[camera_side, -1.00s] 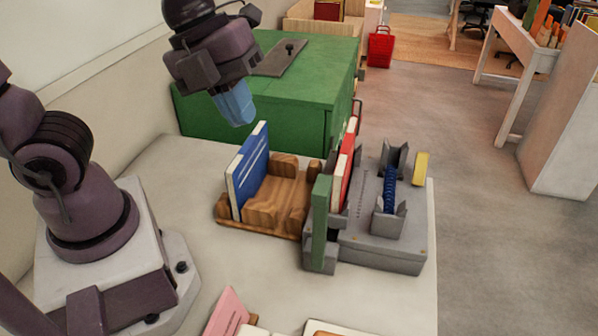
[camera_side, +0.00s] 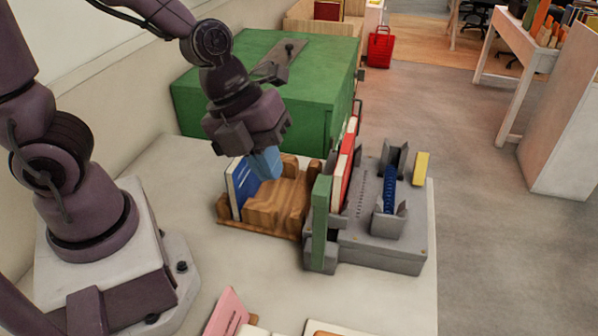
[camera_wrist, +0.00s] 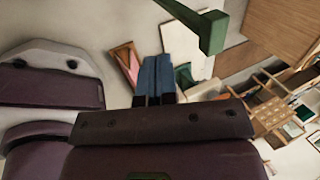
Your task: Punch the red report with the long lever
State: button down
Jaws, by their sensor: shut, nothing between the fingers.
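The red report (camera_side: 347,172) stands upright in the grey punching machine (camera_side: 385,250) in the side view, with a pale sheet edge beside it. A green upright bar (camera_side: 320,215) stands at the machine's left front; a green bar with a block end (camera_wrist: 212,32) shows in the wrist view, perhaps the same part. I cannot tell for sure which part is the long lever. My gripper (camera_side: 265,163) is shut and empty above the wooden rack, left of the report and apart from it. Its pale blue fingers (camera_wrist: 155,80) lie together in the wrist view.
A blue book (camera_side: 240,188) stands in the wooden rack (camera_side: 270,215), close to my fingers. A blue coil (camera_side: 389,190) sits in the machine's holder, with a yellow block (camera_side: 421,168) beside it. A green cabinet (camera_side: 330,75) stands behind. Pink and white items lie in front.

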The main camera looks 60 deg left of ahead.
jog(key=shift+w+d+f, duration=0.3)
jog(key=shift+w+d, duration=0.5)
jog(key=shift+w+d+f, duration=0.25)
jog(key=shift+w+d, duration=0.5)
jog(key=shift+d, duration=0.05)
jog(key=shift+w, duration=0.1)
